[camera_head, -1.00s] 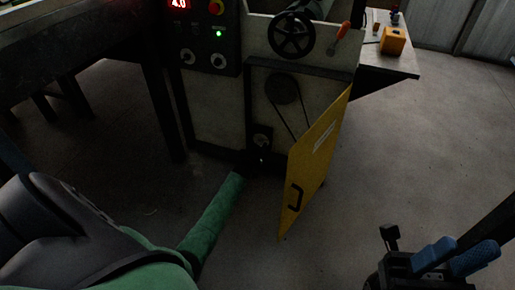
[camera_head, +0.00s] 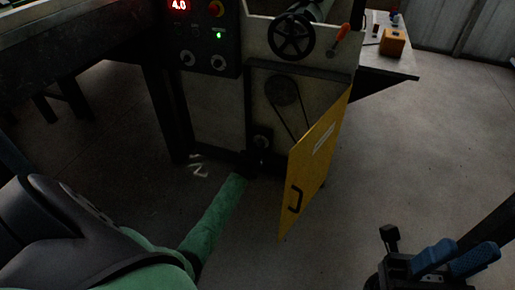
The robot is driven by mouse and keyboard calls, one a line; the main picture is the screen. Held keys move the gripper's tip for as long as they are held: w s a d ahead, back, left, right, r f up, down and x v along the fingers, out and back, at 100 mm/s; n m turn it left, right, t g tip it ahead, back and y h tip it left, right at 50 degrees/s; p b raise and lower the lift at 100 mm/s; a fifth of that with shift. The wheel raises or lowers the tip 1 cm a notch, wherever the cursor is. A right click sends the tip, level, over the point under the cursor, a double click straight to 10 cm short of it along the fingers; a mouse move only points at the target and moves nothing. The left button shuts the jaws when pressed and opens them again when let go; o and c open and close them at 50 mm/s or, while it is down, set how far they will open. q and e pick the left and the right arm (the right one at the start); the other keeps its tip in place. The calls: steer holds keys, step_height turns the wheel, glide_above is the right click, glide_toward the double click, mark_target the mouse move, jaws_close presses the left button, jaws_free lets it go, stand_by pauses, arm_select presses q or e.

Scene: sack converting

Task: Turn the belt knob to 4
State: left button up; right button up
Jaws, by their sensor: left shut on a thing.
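The belt knob (camera_head: 262,140) is a small dark round part with a pale centre, low in the open bay of the machine. My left arm reaches up from the lower left, and my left gripper (camera_head: 258,160) is at the knob, shut on it. The dark fingers blend with the knob, so the grip and any scale marks are hard to make out. A red display (camera_head: 179,5) on the control panel reads about 4.0. My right gripper (camera_head: 428,262) is at the lower right, far from the machine; its jaw gap cannot be judged.
A yellow door (camera_head: 312,175) with a black handle stands open just right of my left gripper. A pulley (camera_head: 283,91) and belt are in the bay. A black handwheel (camera_head: 291,35) is above. Open floor (camera_head: 400,150) lies to the right.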

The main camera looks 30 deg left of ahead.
arm_select(q)
steer(key=m+p, duration=0.1)
steer(key=m, duration=0.2)
steer(key=shift+r, duration=0.15)
steer(key=m, duration=0.3)
steer(key=shift+m, duration=0.3)
steer(key=m, duration=0.5)
steer(key=shift+d+m, duration=0.1)
steer(key=shift+m, duration=0.2)
steer(key=shift+y, duration=0.3)
steer(key=o, duration=1)
steer(key=shift+p+v, duration=0.7)
steer(key=shift+v, duration=3.15)
